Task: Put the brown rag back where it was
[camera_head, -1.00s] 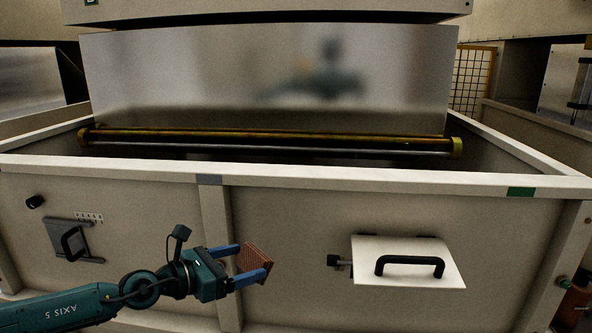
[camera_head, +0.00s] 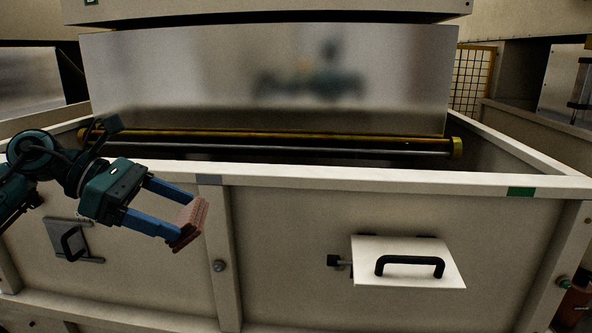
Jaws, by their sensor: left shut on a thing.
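The brown rag (camera_head: 190,222) is a small reddish-brown piece with a ribbed or checked surface. My left gripper (camera_head: 178,220) is shut on it, with its blue fingers on either side. The rag is held up in front of the hopper's front wall (camera_head: 285,225), left of the middle, below the rim. It appears apart from the wall. My right gripper is not in view.
The hopper's pale rim (camera_head: 390,179) runs across the view, with a yellow-ended roller bar (camera_head: 270,138) behind it. A tilted white flap with a black handle (camera_head: 410,265) juts out at right. A small latched hatch (camera_head: 72,243) sits at left behind my arm.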

